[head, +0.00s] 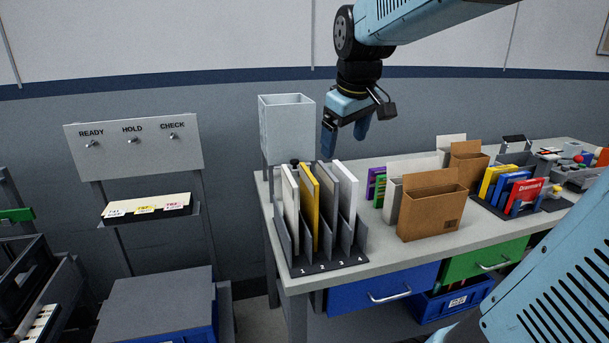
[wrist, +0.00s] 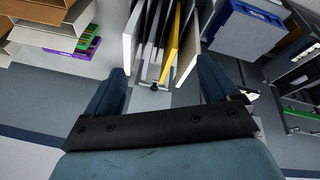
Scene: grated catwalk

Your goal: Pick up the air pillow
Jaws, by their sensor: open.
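I cannot make out an air pillow in either view. My gripper (head: 345,137) is open and empty. In the head view it hangs above the back of the numbered rack (head: 318,266), with its fingers pointing down. In the wrist view, my gripper's two blue fingers (wrist: 162,88) stand wide apart with nothing between them. The rack's upright panels show just beyond the fingertips, among them a yellow panel (wrist: 174,45).
The grey bench (head: 380,252) bears a tall grey bin (head: 286,132), brown cartons (head: 428,215) and a rack of coloured books (head: 492,182). At left stand a READY/HOLD/CHECK board (head: 135,150), a card shelf (head: 148,207) and a grey-topped unit (head: 155,300).

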